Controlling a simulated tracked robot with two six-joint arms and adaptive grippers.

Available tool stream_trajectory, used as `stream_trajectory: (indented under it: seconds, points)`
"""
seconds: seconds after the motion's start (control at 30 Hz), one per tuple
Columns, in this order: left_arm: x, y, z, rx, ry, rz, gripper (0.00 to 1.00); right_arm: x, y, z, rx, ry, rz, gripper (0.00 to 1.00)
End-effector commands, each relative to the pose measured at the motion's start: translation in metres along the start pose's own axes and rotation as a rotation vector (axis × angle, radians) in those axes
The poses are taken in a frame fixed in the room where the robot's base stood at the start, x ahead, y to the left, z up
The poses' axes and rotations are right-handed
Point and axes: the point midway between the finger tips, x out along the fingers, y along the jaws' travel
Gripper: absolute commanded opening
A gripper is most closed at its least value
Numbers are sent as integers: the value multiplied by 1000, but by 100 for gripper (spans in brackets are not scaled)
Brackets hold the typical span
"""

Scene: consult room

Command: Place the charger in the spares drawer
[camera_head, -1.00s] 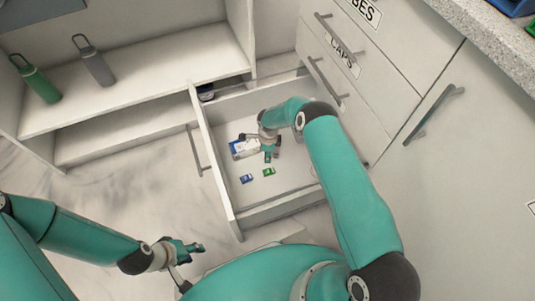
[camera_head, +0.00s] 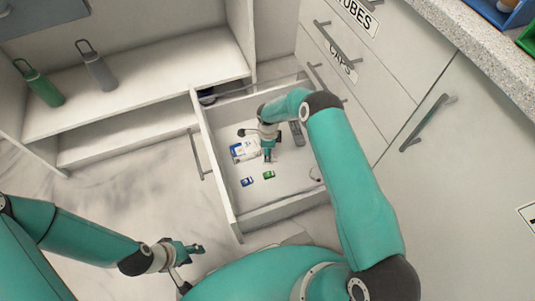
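An open white drawer (camera_head: 232,205) stands out from the cabinet; its label is not in view. My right gripper (camera_head: 269,155) reaches down into it, and I cannot tell whether its fingers are open or shut. A blue-and-white box (camera_head: 243,150) lies just left of the gripper. A dark, slim object (camera_head: 297,133) lies to its right, behind my wrist. I cannot pick out the charger for certain. My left gripper (camera_head: 192,266) is open and empty over the floor at lower left, well apart from the drawer.
A blue item (camera_head: 247,182) and a green item (camera_head: 269,175) lie in the drawer's front part. A thin curved object (camera_head: 315,175) is at its right. Shut drawers labelled CAPS (camera_head: 343,61) and TUBES (camera_head: 358,14) stand right. Green (camera_head: 38,85) and grey (camera_head: 96,67) bottles stand on the left shelf.

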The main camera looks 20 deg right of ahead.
Motion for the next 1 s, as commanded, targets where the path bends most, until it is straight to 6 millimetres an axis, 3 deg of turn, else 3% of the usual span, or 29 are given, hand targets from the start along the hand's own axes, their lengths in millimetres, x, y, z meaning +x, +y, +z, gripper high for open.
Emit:
stream_trajectory:
  seconds: [0.03, 0.1, 0.33, 1.0]
  points:
    - [-7, 3, 0, 0, 0, 0, 40, -16, 0, 0, 0, 0, -1, 62]
    - [-11, 4, 0, 0, 0, 0, 40, -30, -1, 0, 0, -1, -2, 62]
    - [-18, 6, 0, 0, 0, 0, 40, -61, 0, 0, -1, 0, 0, 62]
    - [-20, 7, 0, 0, 0, 0, 40, -69, 0, 0, -1, 0, 1, 62]
